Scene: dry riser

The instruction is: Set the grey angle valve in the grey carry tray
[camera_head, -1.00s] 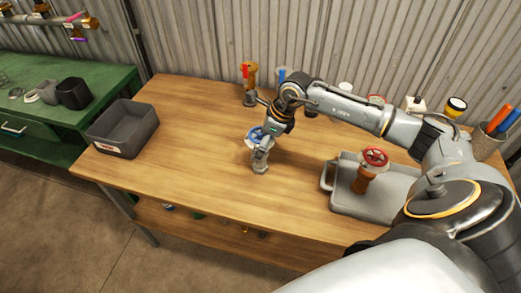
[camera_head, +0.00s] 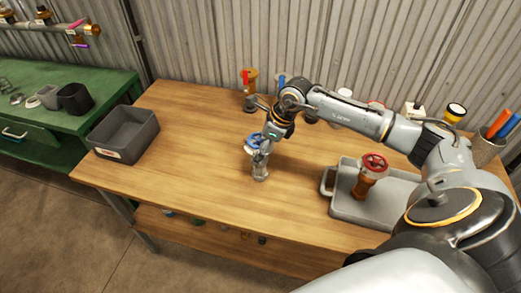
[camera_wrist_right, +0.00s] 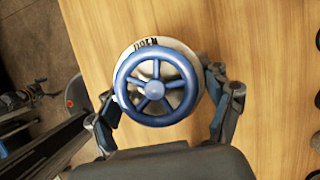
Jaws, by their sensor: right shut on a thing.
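The grey angle valve (camera_head: 261,172) with a blue handwheel stands upright on the wooden bench, left of the tray. My right gripper (camera_head: 264,154) is shut on it from above. In the right wrist view the blue handwheel (camera_wrist_right: 155,87) lies between my two fingers and hides most of the valve body. The grey carry tray (camera_head: 352,212) is on the right of the bench, partly hidden by my right arm. A rust-brown valve with a red handwheel (camera_head: 374,162) stands in it. My left gripper is not in view.
A dark grey bin (camera_head: 122,139) stands at the bench's left end. Several valves and other items line the back by the corrugated wall, including a brass-coloured one (camera_head: 250,84). A pot of markers (camera_head: 487,150) is at the far right. The bench between valve and tray is clear.

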